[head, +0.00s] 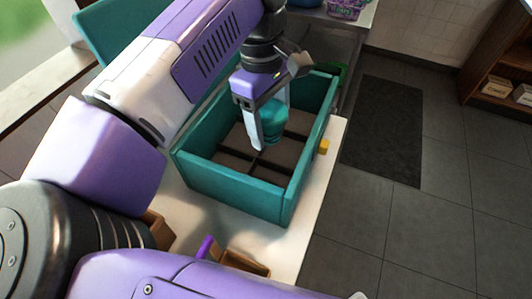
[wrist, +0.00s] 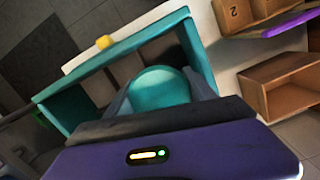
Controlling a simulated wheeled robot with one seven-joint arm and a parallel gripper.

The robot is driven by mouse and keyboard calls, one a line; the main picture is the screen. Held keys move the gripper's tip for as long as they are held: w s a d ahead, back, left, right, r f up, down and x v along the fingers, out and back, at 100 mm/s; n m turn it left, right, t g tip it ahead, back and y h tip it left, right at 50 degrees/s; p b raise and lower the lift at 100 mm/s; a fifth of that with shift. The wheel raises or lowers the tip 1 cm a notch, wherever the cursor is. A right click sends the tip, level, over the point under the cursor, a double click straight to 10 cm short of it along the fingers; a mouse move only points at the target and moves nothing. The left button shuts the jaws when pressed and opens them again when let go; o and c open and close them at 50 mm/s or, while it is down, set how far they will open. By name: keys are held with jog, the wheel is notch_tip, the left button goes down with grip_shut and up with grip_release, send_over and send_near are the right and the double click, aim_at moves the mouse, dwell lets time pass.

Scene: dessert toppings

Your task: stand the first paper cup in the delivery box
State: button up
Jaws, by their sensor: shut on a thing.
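The teal paper cup (head: 274,120) is between the fingers of my gripper (head: 270,128), which is shut on it. It looks roughly upright in the head view. Its rounded teal top fills the space between the fingers in the wrist view (wrist: 160,88). The delivery box (head: 235,192) is a teal open box with dark dividers making several compartments. My gripper and the cup are over or partly inside the box, towards its far right part. I cannot tell whether the cup touches the box floor. The near compartments look empty.
The box stands on a white counter (head: 316,208), with a yellow block (head: 323,146) at its right side. A brown wooden tray (head: 243,262) lies in front. A dark mat (head: 383,130) is on the floor to the right. Purple containers (head: 345,9) stand at the back.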

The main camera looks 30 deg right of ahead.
jog(key=shift+s+a+f, duration=0.1)
jog(key=shift+s+a, duration=0.05)
jog(key=shift+s, duration=0.3)
jog(key=shift+s+f, duration=0.15)
jog(key=shift+f, duration=0.15)
notch_tip(320, 180, down, 18)
jog(key=shift+f+p, duration=0.25)
jog(key=shift+p, duration=0.5)
jog(key=shift+a+f, duration=0.1)
jog(key=shift+f, duration=0.15)
jog(key=shift+f+b, duration=0.2)
jog(key=shift+b, duration=0.1)
jog(key=o, duration=1.4)
jog(key=shift+c, duration=0.2)
jog(key=shift+r, duration=0.15)
